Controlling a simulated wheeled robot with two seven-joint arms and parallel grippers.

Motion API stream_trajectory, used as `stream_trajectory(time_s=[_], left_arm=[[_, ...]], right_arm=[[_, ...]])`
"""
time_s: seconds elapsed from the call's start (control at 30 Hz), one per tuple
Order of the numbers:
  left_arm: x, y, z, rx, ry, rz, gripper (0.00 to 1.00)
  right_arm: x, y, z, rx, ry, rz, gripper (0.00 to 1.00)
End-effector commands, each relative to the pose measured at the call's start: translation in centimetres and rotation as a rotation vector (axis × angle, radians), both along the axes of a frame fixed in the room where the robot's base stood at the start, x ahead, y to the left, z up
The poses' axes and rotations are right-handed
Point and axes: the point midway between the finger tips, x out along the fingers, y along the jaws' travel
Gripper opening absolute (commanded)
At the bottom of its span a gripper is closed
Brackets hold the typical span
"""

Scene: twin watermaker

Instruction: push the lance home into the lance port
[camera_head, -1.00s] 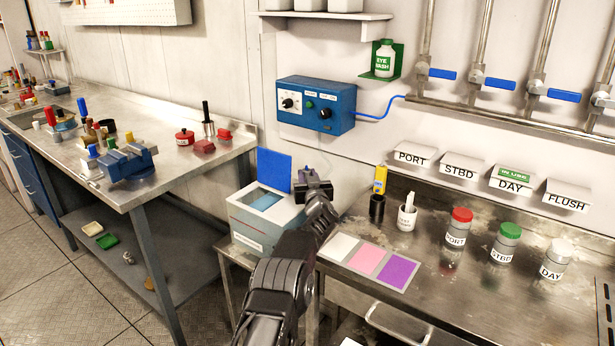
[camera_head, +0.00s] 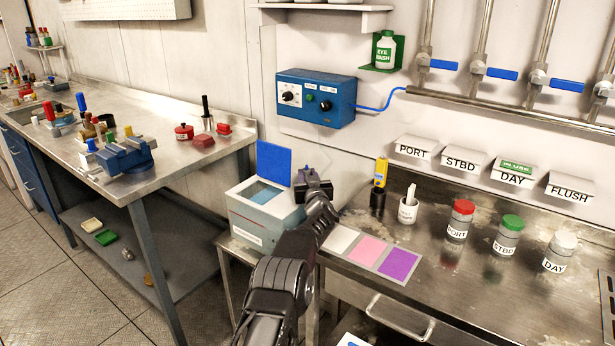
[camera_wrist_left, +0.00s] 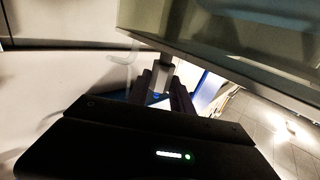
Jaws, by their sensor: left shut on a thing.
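My left gripper (camera_head: 313,188) is beside the right edge of an open pale box with a blue lid (camera_head: 273,162), above the left end of the steel counter. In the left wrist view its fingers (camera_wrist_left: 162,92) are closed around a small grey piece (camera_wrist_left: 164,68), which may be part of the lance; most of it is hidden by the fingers. In the head view the gripper covers what it holds. I cannot pick out the lance port for sure, nor tell whether the held piece touches anything. My right gripper is in neither view.
A blue control box (camera_head: 316,98) with a blue hose is on the wall behind. A workbench (camera_head: 150,185) is at left.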

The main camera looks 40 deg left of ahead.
Motion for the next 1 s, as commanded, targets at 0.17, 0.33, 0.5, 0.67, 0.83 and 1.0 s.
stream_trajectory(time_s=[0.17, 0.33, 0.5, 0.67, 0.83, 1.0], left_arm=[[0.0, 0.0, -0.9, -0.002, 0.004, 0.0, 0.0], [0.0, -0.1, -1.7, -0.003, 0.01, -0.001, 0.0], [-0.1, -0.1, -2.1, -0.005, 0.014, -0.001, 0.0], [-0.1, 0.0, -2.2, -0.005, 0.014, 0.0, 0.0], [-0.2, 0.1, -2.3, -0.005, 0.015, 0.001, 0.37], [-0.2, 0.1, -2.3, -0.005, 0.015, 0.001, 0.51]], right_arm=[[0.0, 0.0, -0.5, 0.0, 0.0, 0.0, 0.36], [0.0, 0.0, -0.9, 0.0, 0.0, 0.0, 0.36], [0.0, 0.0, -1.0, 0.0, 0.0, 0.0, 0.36], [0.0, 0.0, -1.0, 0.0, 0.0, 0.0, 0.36], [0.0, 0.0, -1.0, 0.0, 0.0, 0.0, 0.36], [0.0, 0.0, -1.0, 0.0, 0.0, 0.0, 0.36]])
